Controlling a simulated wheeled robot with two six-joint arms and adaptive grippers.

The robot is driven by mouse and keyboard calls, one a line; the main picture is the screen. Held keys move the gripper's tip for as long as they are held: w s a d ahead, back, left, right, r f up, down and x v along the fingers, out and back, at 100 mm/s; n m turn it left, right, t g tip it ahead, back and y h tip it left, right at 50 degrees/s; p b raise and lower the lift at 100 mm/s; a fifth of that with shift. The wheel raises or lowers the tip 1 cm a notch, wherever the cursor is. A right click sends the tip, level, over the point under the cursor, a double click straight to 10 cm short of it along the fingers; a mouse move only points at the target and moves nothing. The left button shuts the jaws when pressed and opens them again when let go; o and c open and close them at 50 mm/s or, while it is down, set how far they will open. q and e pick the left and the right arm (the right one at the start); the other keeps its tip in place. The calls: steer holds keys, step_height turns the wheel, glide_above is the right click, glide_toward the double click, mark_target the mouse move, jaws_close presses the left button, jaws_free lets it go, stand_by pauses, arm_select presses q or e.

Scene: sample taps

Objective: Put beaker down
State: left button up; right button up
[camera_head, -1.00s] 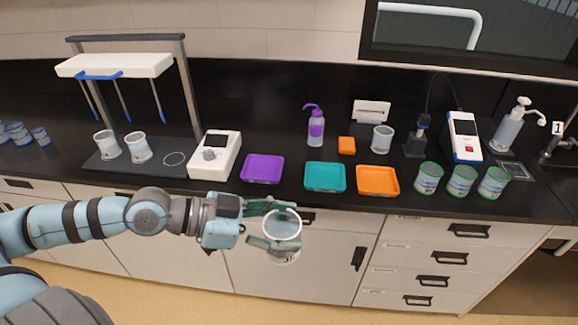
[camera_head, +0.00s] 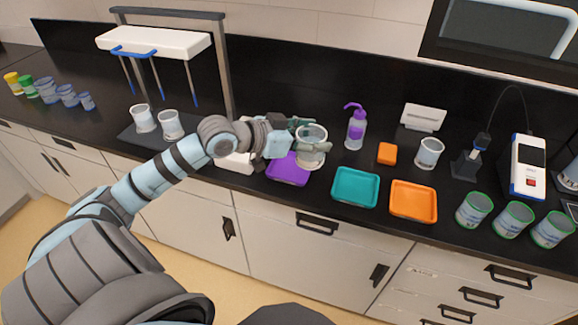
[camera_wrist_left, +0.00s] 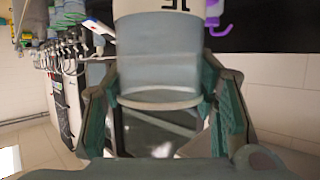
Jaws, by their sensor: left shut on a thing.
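My left gripper (camera_head: 311,141) is shut on a clear beaker (camera_head: 312,158), with its fingers around the beaker's sides. The beaker looks upright, at the right end of the purple tray (camera_head: 284,176). I cannot tell whether its base touches the tray or hangs above it. In the left wrist view the beaker (camera_wrist_left: 163,62) sits between the two green-padded fingers (camera_wrist_left: 157,100), with dark marks near the top of the picture. My right gripper is not in view.
A teal tray (camera_head: 354,188) and an orange tray (camera_head: 413,203) lie to the right. A purple-topped wash bottle (camera_head: 356,132), an orange block (camera_head: 387,154) and another beaker (camera_head: 429,153) stand behind. Several green-rimmed beakers (camera_head: 474,210) stand at the front right.

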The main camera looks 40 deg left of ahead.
arm_select(q)
steer(key=w+a+r+n+y+p, duration=0.1)
steer(key=w+a+r+n+y, duration=0.1)
steer(key=w+a+n+y, duration=0.45)
steer(key=n+y+b, duration=0.1)
steer(key=y+b, duration=0.1)
steer(key=y, duration=0.1)
glide_above(291, 169)
steer(key=shift+t+h, duration=0.25)
steer(key=shift+t, duration=0.05)
step_height(291, 169, down, 19)
steer(key=shift+r, duration=0.1)
steer(key=shift+w, duration=0.1)
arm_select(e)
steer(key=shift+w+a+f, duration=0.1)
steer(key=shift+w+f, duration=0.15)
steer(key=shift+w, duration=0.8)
arm_select(q)
steer(key=o, duration=1.4)
